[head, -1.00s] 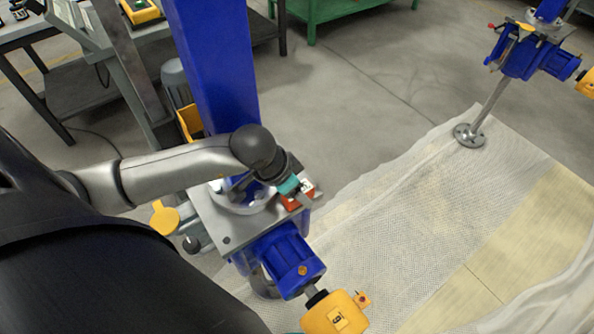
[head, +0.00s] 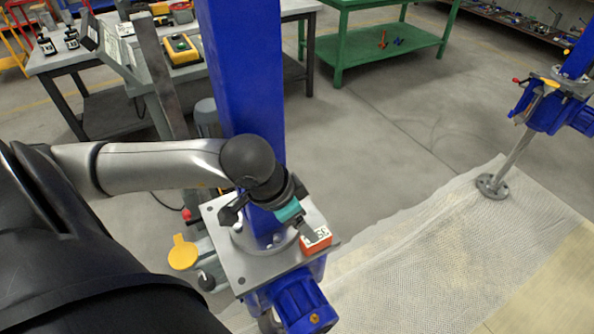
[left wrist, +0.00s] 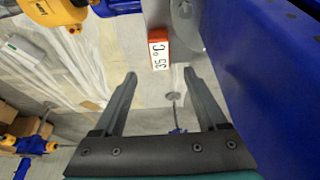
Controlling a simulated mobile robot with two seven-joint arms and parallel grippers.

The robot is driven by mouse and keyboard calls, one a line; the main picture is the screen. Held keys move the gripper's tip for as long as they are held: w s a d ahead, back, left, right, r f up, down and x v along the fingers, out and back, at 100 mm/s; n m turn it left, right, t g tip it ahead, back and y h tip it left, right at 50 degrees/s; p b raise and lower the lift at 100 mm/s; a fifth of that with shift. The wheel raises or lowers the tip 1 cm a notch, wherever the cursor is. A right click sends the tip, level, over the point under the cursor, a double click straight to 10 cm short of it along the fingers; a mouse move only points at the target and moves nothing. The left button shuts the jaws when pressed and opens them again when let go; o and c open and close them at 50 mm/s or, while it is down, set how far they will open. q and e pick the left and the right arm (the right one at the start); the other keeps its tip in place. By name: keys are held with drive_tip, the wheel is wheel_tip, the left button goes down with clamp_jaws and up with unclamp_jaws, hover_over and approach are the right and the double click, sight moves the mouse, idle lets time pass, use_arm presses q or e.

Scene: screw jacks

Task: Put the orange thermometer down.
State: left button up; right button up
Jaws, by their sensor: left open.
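The orange thermometer (head: 316,241) lies on the grey top plate (head: 240,270) of the near blue screw jack, near the plate's right edge. It also shows in the left wrist view (left wrist: 159,50), with its white display reading 35 °C. My left gripper (head: 306,229) is just above and beside it, partly hidden behind its own wrist. In the left wrist view the two fingers (left wrist: 159,76) are spread apart with nothing between them, and the thermometer is beyond their tips. My right gripper is not in view.
The blue column (head: 240,70) rises right behind my left wrist. A yellow round cap (head: 183,252) is at the plate's left. A grey workbench (head: 80,62) and a green table (head: 385,50) stand behind. White mesh (head: 430,265) covers the floor at right.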

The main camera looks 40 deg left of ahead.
use_arm(q)
drive_tip(key=shift+v, duration=1.25)
idle(4.3)
